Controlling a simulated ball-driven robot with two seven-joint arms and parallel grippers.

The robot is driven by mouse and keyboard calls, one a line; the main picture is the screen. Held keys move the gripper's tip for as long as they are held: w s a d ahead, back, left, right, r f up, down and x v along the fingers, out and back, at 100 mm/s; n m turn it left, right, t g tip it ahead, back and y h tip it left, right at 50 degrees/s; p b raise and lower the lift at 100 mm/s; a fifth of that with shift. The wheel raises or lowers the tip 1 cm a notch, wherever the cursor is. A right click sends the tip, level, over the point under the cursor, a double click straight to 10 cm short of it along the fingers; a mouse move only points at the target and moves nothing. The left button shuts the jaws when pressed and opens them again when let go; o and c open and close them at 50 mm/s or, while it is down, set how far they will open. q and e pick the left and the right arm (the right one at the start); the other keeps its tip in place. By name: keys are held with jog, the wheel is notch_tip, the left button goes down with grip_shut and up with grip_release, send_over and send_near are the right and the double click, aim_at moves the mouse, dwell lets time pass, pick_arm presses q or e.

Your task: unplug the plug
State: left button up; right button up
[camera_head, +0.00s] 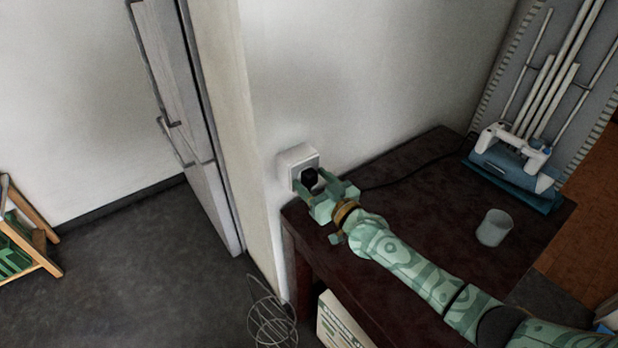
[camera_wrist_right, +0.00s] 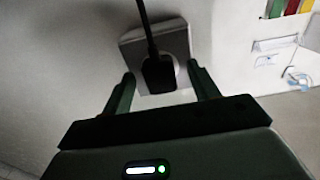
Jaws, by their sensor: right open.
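The black plug (camera_head: 309,176) sits in a white wall socket (camera_head: 297,158) just above the dark table's left end. In the right wrist view the plug (camera_wrist_right: 158,74) is against the socket plate (camera_wrist_right: 180,44), with its black cord running up the picture. My right gripper (camera_head: 327,184) is open at the plug. In the right wrist view its fingers (camera_wrist_right: 160,84) stand on either side of the plug, with a visible gap on both sides. The left gripper is not in view.
The dark table (camera_head: 420,190) bears a black cord, a translucent cup (camera_head: 494,227) and a blue-and-white device (camera_head: 515,160). A wire coil (camera_head: 270,318) and a box (camera_head: 343,322) are below. A door (camera_head: 190,130) stands left of the socket; open floor lies beyond.

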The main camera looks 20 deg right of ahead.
aim_at(313, 181)
dwell(0.7)
grip_shut()
jog(key=shift+s+p, duration=0.2)
jog(key=shift+p, duration=0.1)
jog(key=shift+p+v, duration=0.85)
jog(key=shift+v, duration=0.7)
jog(key=shift+p+v, duration=0.65)
jog(key=shift+v, duration=0.65)
